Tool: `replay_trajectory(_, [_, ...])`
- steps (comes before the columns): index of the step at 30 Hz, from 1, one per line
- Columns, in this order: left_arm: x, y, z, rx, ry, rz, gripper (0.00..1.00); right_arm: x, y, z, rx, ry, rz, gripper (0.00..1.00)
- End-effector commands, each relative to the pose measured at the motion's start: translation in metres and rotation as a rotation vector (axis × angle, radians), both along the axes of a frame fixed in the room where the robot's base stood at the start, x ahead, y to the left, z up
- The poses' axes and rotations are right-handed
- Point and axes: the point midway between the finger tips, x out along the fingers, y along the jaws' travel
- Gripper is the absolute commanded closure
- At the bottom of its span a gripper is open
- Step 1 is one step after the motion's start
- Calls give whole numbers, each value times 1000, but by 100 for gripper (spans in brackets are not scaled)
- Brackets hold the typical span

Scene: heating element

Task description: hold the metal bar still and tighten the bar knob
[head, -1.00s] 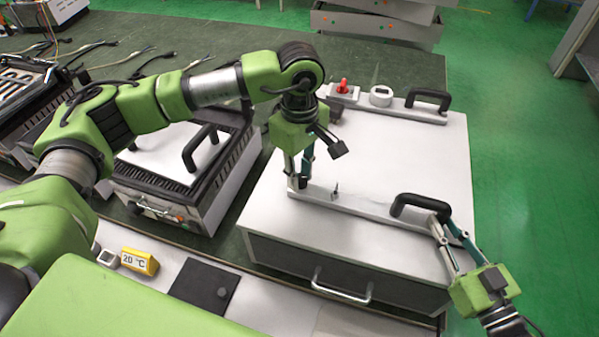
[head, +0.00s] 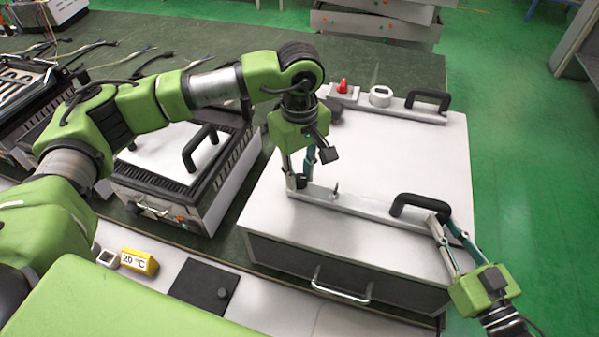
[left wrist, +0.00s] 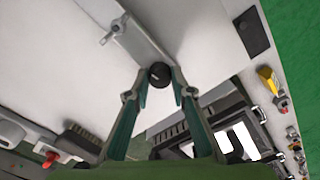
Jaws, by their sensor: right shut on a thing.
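The metal bar (head: 365,209) lies along the front of the large white lid, and it also shows in the left wrist view (left wrist: 140,40). The black bar knob (left wrist: 159,75) sits at the bar's left end. My left gripper (head: 300,182) points down at the knob. In the left wrist view its fingertips (left wrist: 160,72) stand apart on either side of the knob, with narrow gaps visible. My right gripper (head: 452,230) is shut on the right end of the metal bar, just beside the black handle (head: 420,203).
A second bar with a black handle (head: 428,98), a red switch (head: 343,86) and a round white dial (head: 381,96) are at the lid's back. A smaller grill (head: 175,165) stands to the left. The lid's middle (head: 390,150) is clear.

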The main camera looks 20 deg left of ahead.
Motion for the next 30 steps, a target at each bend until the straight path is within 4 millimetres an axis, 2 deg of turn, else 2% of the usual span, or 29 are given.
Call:
replay_trajectory(14, [1,0,6,0,-2,1,62,0,0,0,1,1,1,100])
replay_trajectory(17, [1,0,18,0,-4,1,62,0,0,0,1,1,1,100])
replay_trajectory(24, [1,0,70,0,-5,0,62,0,0,0,0,0,1,100])
replay_trajectory(30, [1,-1,104,-1,-3,1,62,0,0,0,0,0,1,100])
